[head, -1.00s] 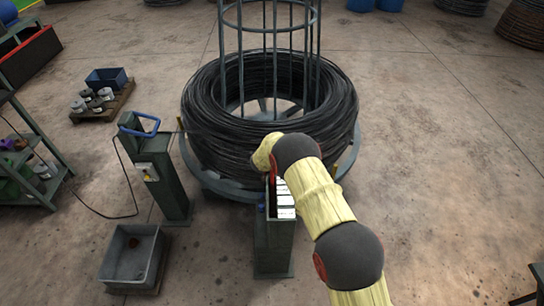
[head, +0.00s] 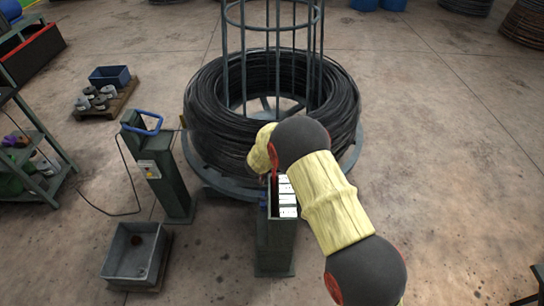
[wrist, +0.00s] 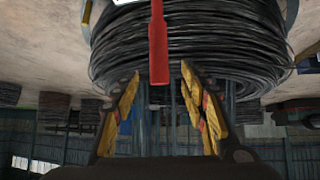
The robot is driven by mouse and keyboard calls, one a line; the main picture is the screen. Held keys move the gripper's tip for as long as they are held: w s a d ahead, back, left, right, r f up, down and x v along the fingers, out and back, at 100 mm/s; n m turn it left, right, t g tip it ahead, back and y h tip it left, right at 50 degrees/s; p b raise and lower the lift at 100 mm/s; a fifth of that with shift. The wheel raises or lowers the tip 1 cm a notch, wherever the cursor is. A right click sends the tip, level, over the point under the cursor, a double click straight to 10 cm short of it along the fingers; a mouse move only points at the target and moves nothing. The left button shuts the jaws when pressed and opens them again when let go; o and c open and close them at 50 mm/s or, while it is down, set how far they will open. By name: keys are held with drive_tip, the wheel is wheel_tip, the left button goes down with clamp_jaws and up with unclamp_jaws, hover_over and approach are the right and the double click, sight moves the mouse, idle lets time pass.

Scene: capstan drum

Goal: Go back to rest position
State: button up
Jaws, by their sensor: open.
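My gripper (wrist: 160,68) is open in the wrist view, its two yellow-and-dark fingers spread apart. A red handle (wrist: 158,45) shows between and beyond the fingertips, and no finger is seen closed on it. In the head view the red handle (head: 274,186) stands at the left end of the box of white-labelled slots on a green post (head: 275,245). My yellow-sleeved arm reaches over to this post from the lower right. Its wrist hides the gripper fingers in the head view.
A large coil of black wire (head: 210,110) lies on a drum stand just behind my arm. Left are a green post with a blue handle (head: 165,175), a grey bin (head: 115,262) and a shelf (head: 40,190). The floor at right is mostly clear.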

drive_tip(key=shift+s+a+r, duration=0.15)
drive_tip(key=shift+s+r, duration=0.3)
drive_tip(key=shift+s, duration=0.05)
drive_tip(key=s+a+f+g+y, duration=0.3)
drive_tip(key=s+a+f+y, duration=0.15)
drive_tip(key=s+a, duration=0.3)
drive_tip(key=s+r+n+g+b, duration=0.15)
drive_tip(key=s+r, duration=0.25)
drive_tip(key=s, duration=0.5)
drive_tip(key=s+d+r+b, duration=0.3)
drive_tip(key=s+d+r, duration=0.4)
drive_tip(key=s, duration=0.3)
drive_tip(key=s+d+r+h+b, duration=0.1)
drive_tip(key=s+d+r+b, duration=0.3)
drive_tip(key=s+d+r, duration=0.4)
drive_tip(key=s+d+r+h+b, duration=0.1)
drive_tip(key=s+d+r+b, duration=0.3)
drive_tip(key=s+d+r, duration=0.4)
drive_tip(key=s+n+t, duration=0.1)
drive_tip(key=s, duration=0.5)
drive_tip(key=shift+s+d+r, duration=0.25)
drive_tip(key=shift+d, duration=0.05)
